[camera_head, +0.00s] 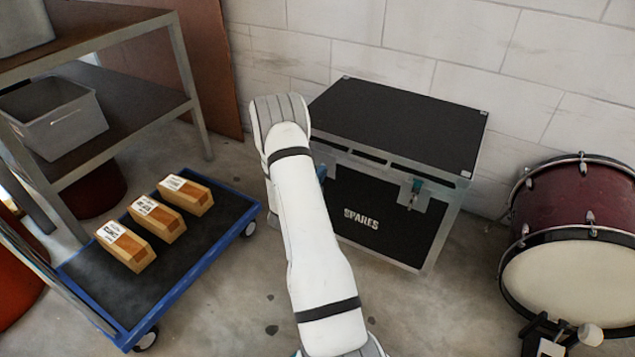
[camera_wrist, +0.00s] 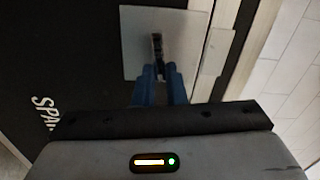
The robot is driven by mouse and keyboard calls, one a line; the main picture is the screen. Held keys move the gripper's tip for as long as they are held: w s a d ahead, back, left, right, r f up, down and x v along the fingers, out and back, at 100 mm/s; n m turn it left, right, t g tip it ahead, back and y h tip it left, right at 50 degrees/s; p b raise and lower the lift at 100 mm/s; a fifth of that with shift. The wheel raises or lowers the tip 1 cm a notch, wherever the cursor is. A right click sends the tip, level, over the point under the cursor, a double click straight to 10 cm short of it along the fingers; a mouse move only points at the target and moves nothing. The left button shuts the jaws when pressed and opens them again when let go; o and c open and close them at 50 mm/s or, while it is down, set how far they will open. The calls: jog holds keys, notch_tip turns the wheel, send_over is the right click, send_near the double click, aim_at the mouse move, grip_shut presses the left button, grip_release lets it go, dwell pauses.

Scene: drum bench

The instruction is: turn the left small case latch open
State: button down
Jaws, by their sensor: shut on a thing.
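The black case marked SPARES (camera_head: 400,122) stands on the floor against the wall, with its lid down. Its left small latch (camera_wrist: 157,42) shows in the wrist view as a dark piece on a square metal plate (camera_wrist: 188,30). My gripper (camera_wrist: 159,75) has its two blue fingers shut on this latch. In the head view my white arm hides most of the left latch, and only a bit of a blue finger shows beside the arm. The right latch (camera_head: 414,190) is in plain view on the case front.
A blue-edged cart (camera_head: 205,250) with several small boxes (camera_head: 158,218) stands left of my arm. A shelf with a grey bin (camera_head: 55,120) is at the far left. A red drum (camera_head: 570,225) stands at the right. Bare floor lies in front of the case.

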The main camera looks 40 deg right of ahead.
jog(key=shift+s+d+f+m+b, duration=0.1)
jog(key=shift+s+f+m+b, duration=0.15)
jog(key=shift+m+b, duration=0.25)
jog(key=c, duration=1.5)
grip_release()
jog(key=shift+w+r, duration=0.1)
jog(key=p+v, duration=0.2)
jog(key=v, duration=0.6)
jog(key=shift+w, duration=0.1)
